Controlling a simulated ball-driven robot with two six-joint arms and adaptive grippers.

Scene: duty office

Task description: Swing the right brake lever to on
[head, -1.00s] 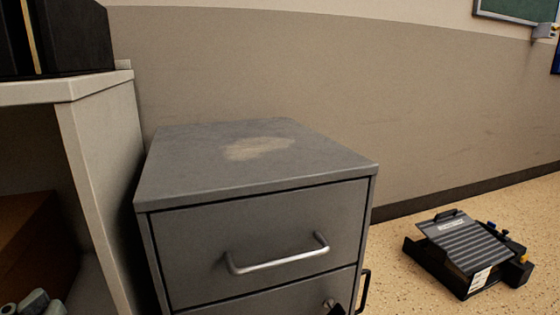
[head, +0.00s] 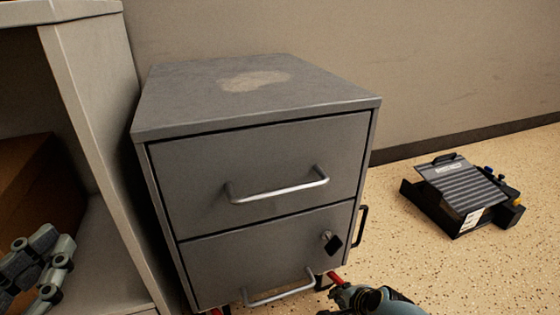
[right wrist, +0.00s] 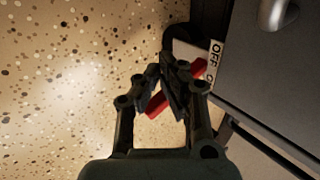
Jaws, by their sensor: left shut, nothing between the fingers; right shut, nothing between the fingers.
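The right brake lever is a red bar low at the front right corner of the grey drawer cabinet (head: 255,165); its red tip (head: 335,277) shows in the head view. In the right wrist view the red lever (right wrist: 157,103) runs slantwise, partly hidden by my fingers, beside a white OFF label (right wrist: 216,50). My right gripper (right wrist: 172,75) is shut and empty, its fingers across the lever; I cannot tell whether they touch it. It also shows at the bottom of the head view (head: 335,291). My left gripper (head: 40,268) is shut at the lower left, away from the cabinet.
A second red piece (head: 215,311) shows under the cabinet's front left. A pale shelf unit (head: 95,130) stands close on the left. A black ridged device (head: 460,190) lies on the speckled floor at right. Floor between it and the cabinet is clear.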

